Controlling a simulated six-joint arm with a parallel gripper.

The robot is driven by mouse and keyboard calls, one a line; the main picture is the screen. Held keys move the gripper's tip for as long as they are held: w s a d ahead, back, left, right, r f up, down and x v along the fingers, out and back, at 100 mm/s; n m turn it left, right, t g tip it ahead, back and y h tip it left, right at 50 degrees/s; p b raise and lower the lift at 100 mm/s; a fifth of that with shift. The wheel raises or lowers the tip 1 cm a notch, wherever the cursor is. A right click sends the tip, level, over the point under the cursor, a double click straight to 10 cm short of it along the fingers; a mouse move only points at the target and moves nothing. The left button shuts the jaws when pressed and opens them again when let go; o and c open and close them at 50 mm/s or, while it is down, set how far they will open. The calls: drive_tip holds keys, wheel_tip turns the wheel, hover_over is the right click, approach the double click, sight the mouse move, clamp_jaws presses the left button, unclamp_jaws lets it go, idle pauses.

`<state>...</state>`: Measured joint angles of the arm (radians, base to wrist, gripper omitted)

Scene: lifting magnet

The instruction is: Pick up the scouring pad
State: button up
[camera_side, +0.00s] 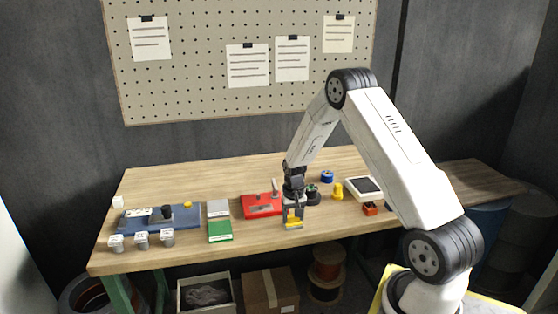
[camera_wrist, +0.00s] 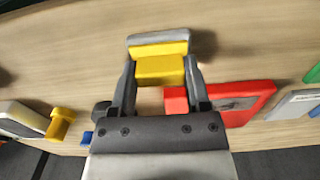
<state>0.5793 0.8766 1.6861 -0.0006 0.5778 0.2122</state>
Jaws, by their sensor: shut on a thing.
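My gripper (camera_side: 292,210) is low over the front middle of the bench and is shut on a yellow-and-grey block, which I take to be the scouring pad (camera_side: 292,224). In the wrist view the pad (camera_wrist: 158,70) shows its yellow part between the two fingertips of my gripper (camera_wrist: 158,82). A grey edge lies along its far side. In the side view the fingers hide part of it, and I cannot tell whether its underside touches the bench.
On the bench (camera_side: 150,186), a red box with a lever (camera_side: 258,206) stands just left of my gripper. Green and grey blocks (camera_side: 219,231) and a blue tray (camera_side: 183,222) lie further left. A yellow knob-like piece (camera_side: 337,191) and a white framed panel (camera_side: 360,190) are at right.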

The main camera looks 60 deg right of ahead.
drive_tip(key=shift+r, duration=0.15)
drive_tip(key=shift+r, duration=0.5)
drive_tip(key=s+a+r, duration=0.6)
drive_tip(key=s+r, duration=0.5)
drive_tip(key=s, duration=0.1)
drive_tip(key=shift+s+a+r, duration=0.2)
drive_tip(key=shift+r, duration=0.15)
idle(0.4)
